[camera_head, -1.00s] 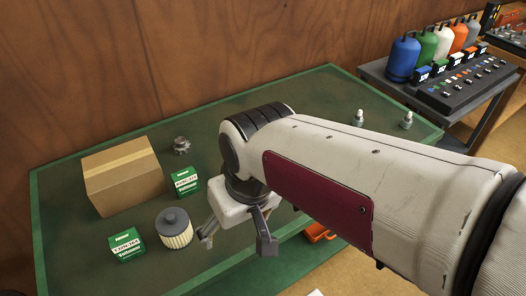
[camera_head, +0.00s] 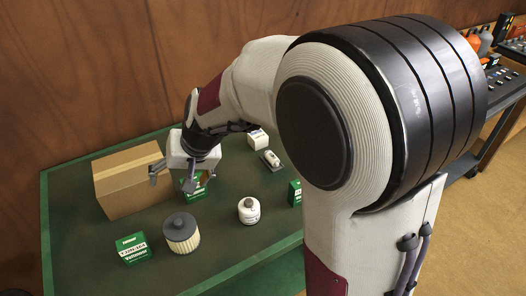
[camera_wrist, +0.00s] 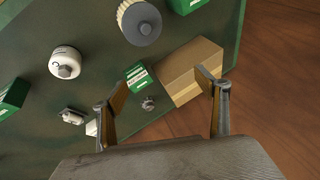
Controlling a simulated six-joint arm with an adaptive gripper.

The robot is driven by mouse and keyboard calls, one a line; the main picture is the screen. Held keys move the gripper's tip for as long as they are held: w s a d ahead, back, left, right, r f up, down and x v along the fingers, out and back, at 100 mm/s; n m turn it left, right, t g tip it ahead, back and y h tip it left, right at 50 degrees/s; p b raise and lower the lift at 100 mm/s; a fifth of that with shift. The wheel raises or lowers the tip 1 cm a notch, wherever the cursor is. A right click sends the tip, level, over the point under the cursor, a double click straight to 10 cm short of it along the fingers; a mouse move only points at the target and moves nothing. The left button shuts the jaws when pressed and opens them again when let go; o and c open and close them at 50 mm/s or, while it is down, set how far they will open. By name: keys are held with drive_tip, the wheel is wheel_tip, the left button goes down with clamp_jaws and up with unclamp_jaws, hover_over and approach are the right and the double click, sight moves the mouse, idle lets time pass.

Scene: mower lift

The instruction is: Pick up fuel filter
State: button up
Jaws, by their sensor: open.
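No readable label marks the fuel filter. Possible filters are a white canister with a grey cap (camera_head: 249,210), a pleated cream cylinder with a dark cap (camera_head: 181,233), and a small white-and-grey part (camera_head: 271,158). All stand or lie on the green table. In the wrist view the canister (camera_wrist: 65,60) is upper left, the pleated cylinder (camera_wrist: 140,22) at the top, and the small part (camera_wrist: 73,116) lower left. My gripper (camera_head: 172,181) is open and empty above the table beside the cardboard box; its fingers also show in the wrist view (camera_wrist: 162,97).
The cardboard box (camera_head: 125,180) stands at the back left. A white box (camera_head: 258,138) is farther back. A wooden wall (camera_head: 80,70) rises behind the table.

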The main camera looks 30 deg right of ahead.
drive_tip(key=w+d+f+m+t+h, duration=0.1)
drive_tip(key=w+d+f+m+t, duration=0.1)
drive_tip(key=w, duration=0.6)
drive_tip(key=w+d+f+m+t+h, duration=0.1)
drive_tip(key=w+d+f+m, duration=0.15)
drive_tip(key=w, duration=0.55)
drive_tip(key=w+d+f+m+t+h, duration=0.1)
drive_tip(key=w+d+f+m+h, duration=0.3)
drive_tip(key=w+d, duration=0.4)
drive_tip(key=d+f+m+g+h, duration=0.1)
drive_tip(key=d+h, duration=0.1)
drive_tip(key=d, duration=0.2)
drive_tip(key=d+f+m+h, duration=0.1)
drive_tip(key=d+f+h, duration=0.1)
drive_tip(key=d, duration=0.1)
drive_tip(key=s+d+f+m+g+h, duration=0.1)
drive_tip(key=d+f, duration=0.1)
drive_tip(key=d, duration=0.2)
drive_tip(key=shift+d+f+m+g+h, duration=0.2)
drive_tip(key=shift+d+m+g+h, duration=0.1)
drive_tip(key=shift+d+h, duration=0.1)
drive_tip(key=s+d+r+m+g+h, duration=0.2)
drive_tip(key=s+d+g, duration=0.3)
drive_tip(key=s, duration=0.5)
drive_tip(key=shift+s+d+r+m+g+h, duration=0.2)
drive_tip(key=shift+r+m+g+h, duration=0.15)
drive_tip(key=shift+r+g+h, duration=0.45)
drive_tip(key=shift+w, duration=0.1)
